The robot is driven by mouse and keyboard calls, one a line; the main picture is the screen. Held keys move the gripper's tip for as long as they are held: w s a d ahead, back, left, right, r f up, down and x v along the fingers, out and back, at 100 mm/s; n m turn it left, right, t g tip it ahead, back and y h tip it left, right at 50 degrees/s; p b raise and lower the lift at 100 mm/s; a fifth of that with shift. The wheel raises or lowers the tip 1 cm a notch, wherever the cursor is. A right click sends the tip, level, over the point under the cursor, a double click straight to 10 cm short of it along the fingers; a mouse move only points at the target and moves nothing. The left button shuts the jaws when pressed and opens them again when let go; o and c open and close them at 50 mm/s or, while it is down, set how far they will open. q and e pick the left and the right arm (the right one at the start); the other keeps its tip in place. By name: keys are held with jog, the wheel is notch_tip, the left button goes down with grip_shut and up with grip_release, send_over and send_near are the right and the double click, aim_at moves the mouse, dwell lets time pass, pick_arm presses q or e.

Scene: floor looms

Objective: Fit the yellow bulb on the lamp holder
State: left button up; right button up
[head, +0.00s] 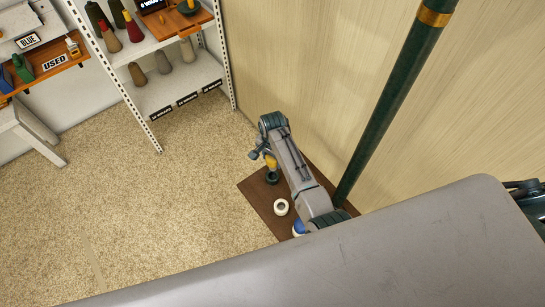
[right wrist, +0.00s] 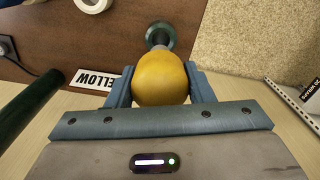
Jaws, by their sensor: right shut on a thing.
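My right gripper (head: 262,154) is shut on the yellow bulb (head: 271,161), over the far end of a brown board on the floor. In the right wrist view the bulb (right wrist: 161,79) sits between the two blue-grey fingers (right wrist: 161,86), its grey base pointing away from the camera. The dark green round lamp holder (head: 272,178) is on the board; it also shows just beyond the bulb's base in the right wrist view (right wrist: 161,35). The bulb hides part of the holder, and I cannot tell whether they touch. My left gripper is not in view.
The brown board (head: 258,197) lies against the pale wall. A white ring (head: 281,207) lies on it beside my arm. A dark green pole (head: 385,105) rises at the right. A shelf rack (head: 160,95) with cones stands at the back left. Carpet left of the board is clear.

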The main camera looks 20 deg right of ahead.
aim_at(272, 165)
jog(key=shift+w+a+f, duration=0.1)
jog(key=shift+f, duration=0.35)
jog(key=shift+f+b, duration=0.3)
jog(key=shift+b, duration=0.1)
jog(key=shift+f, duration=0.35)
jog(key=shift+f+b, duration=1)
jog(key=shift+f, duration=0.35)
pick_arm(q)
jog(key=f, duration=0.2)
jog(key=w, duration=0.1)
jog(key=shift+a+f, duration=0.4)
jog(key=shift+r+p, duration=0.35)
pick_arm(e)
jog(key=shift+r, duration=0.1)
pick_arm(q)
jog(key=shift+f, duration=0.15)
pick_arm(e)
jog(key=shift+f, duration=0.2)
pick_arm(q)
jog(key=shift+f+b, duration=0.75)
jog(key=shift+b, duration=0.15)
pick_arm(e)
jog(key=shift+f, duration=1.2)
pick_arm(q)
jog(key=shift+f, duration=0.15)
pick_arm(e)
jog(key=shift+f, duration=0.15)
